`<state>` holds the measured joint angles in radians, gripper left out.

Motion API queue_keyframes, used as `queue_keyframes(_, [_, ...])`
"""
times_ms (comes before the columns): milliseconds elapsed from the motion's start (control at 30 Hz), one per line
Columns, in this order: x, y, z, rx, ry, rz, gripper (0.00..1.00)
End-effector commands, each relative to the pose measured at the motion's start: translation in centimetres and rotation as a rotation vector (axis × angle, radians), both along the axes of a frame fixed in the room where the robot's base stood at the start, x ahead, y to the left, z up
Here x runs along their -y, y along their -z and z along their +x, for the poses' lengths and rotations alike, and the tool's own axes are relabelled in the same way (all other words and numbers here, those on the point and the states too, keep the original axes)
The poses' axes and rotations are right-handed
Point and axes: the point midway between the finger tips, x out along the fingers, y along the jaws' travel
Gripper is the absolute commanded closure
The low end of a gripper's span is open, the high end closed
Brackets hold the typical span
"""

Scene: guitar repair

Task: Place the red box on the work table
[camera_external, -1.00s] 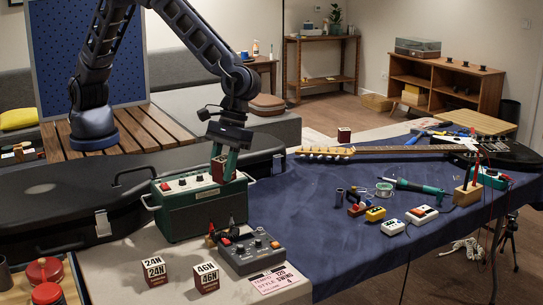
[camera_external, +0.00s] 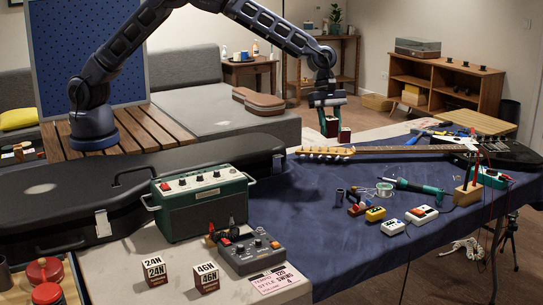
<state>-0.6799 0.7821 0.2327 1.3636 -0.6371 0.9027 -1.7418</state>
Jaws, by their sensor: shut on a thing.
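My gripper (camera_external: 328,112) is at the far side of the work table, behind the guitar's neck. It is shut on a small dark red box (camera_external: 329,128) with a pale top. I cannot tell whether the two boxes touch, or whether the held box rests on a surface. The work table (camera_external: 300,225) is covered with a dark blue cloth.
A guitar (camera_external: 400,150) lies across the table's far side, near the boxes. A green amplifier (camera_external: 200,205), a grey pedal unit (camera_external: 250,252) and two cubes marked 24N (camera_external: 154,270) and 46N (camera_external: 206,278) stand at the left. The cloth's middle left is clear.

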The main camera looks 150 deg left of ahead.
Motion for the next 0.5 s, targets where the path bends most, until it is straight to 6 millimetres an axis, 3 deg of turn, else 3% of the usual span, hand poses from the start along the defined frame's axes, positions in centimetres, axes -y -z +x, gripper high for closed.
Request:
queue_keyframes(100, [-3.6, -0.1, -2.2, 0.004, -0.09, 0.001, 0.92])
queue_keyframes(200, [-5.6, -0.2, -3.5, 0.008, -0.144, -0.001, 0.92])
queue_keyframes(367, [-7.2, -0.1, -4.6, 0.012, -0.188, -0.002, 0.92])
queue_keyframes(500, [-7.5, 1.6, -4.9, 0.011, -0.198, -0.004, 0.92])
